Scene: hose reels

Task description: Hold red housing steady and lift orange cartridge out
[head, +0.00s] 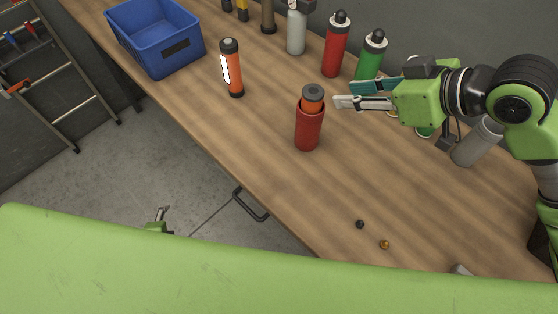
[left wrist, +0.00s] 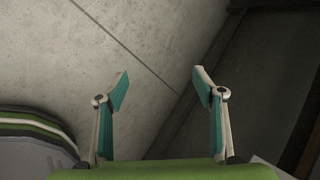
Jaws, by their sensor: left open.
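The red housing (head: 308,132) stands upright on the wooden workbench (head: 350,185). The orange cartridge (head: 313,95), with a dark grey cap, sticks up out of its top. My right gripper (head: 345,95) is just right of the cartridge, its fingers pointing left towards it. A gap shows between these fingers, and they hold nothing. My left gripper (head: 163,212) is low over the floor in front of the bench, mostly hidden by my green body.
Another orange cylinder with a white label (head: 232,70) stands to the left, near a blue bin (head: 155,40). Red (head: 335,48) and green (head: 370,58) bottles stand behind. A grey cylinder (head: 477,143) is at right. Two small knobs (head: 360,224) (head: 385,244) lie in front.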

